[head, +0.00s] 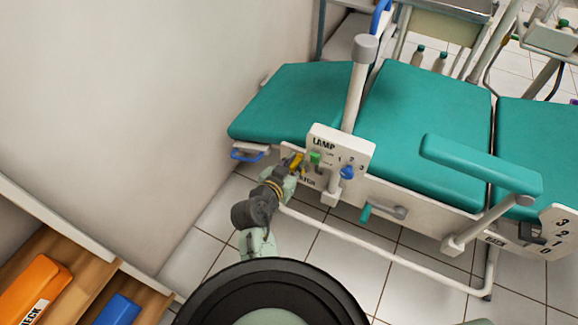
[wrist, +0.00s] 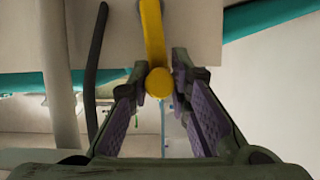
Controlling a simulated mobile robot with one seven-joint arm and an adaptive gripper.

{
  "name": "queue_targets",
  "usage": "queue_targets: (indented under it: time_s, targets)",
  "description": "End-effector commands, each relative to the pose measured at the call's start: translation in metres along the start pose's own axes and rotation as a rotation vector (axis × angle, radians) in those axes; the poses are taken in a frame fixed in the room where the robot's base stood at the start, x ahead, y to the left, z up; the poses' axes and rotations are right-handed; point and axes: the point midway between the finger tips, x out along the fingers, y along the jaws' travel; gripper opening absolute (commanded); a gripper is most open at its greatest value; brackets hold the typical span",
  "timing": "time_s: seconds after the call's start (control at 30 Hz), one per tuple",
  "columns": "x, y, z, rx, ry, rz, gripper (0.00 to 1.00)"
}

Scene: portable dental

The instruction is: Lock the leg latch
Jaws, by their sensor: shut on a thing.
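A yellow lever with a round knob, which appears to be the leg latch (head: 297,160), is on the side panel of the teal dental chair, left of the lamp control box. In the wrist view the yellow lever (wrist: 153,35) comes down from the top with its knob between my fingers. My gripper (head: 291,170) is at the chair's side and shut on the lever. In the wrist view the fingertips of my gripper (wrist: 160,84) flank the knob. Part of the lettering beside the lever is hidden by my gripper.
The LAMP box (head: 340,152) with a green switch and blue knob (head: 347,172) is just right of my gripper. A teal-handled crank (head: 367,212) and the chair's white lower rail (head: 370,253) are nearby. A blue handle (head: 246,155) and the wall are left. Shelves hold an orange box (head: 35,288).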

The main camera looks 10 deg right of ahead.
Motion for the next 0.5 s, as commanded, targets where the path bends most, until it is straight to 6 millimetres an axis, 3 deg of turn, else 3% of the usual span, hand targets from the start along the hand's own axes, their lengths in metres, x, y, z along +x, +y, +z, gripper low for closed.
queue_targets:
  time_s: [0.5]
  targets:
    - [-0.0002, 0.0091, -0.0004, 0.137, -0.001, -0.061, 0.0]
